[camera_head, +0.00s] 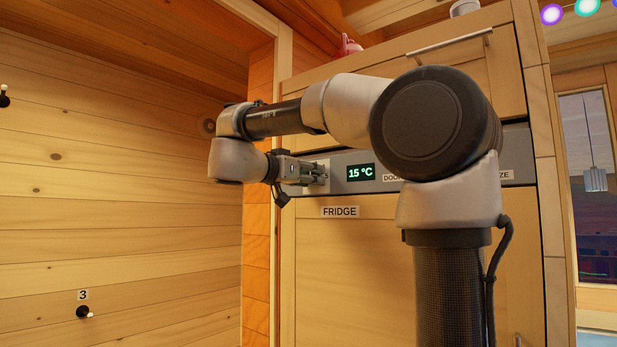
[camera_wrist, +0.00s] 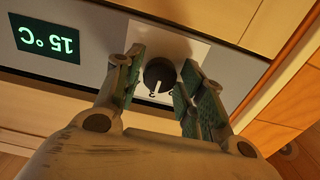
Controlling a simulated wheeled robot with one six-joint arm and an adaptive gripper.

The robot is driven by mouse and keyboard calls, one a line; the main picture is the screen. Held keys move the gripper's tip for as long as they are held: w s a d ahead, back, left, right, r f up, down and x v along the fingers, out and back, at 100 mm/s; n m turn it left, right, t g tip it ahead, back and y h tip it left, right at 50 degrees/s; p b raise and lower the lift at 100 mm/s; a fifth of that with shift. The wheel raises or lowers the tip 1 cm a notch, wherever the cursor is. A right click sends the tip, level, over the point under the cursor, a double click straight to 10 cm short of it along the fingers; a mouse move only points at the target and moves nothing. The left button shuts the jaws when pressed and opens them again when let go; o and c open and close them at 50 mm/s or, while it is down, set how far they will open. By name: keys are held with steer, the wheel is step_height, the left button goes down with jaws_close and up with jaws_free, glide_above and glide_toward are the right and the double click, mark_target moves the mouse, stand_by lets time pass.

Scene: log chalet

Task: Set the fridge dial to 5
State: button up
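The fridge dial (camera_wrist: 159,75) is a round black knob with a white pointer line on a pale plate, seen upside-down in the wrist view. The pointer is toward the bottom of the picture, near small numerals too small to read surely. My gripper (camera_wrist: 162,60) is open, one green-padded finger on each side of the dial, with a visible gap on both sides. In the head view my gripper (camera_head: 318,173) is at the panel and hides the dial. The green display (camera_head: 360,172) reads 15 °C; it also shows upside-down in the wrist view (camera_wrist: 47,40).
The grey control panel (camera_head: 352,186) runs across the wooden cabinet, above a FRIDGE label (camera_head: 340,211). A handled cabinet door (camera_head: 462,70) is above. A log wall (camera_head: 120,180) with black hooks stands at the left. My arm covers part of the panel.

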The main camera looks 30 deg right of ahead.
steer(key=c, duration=0.5)
steer(key=shift+m, duration=0.3)
steer(key=m, duration=1.7)
steer(key=shift+m, duration=0.3)
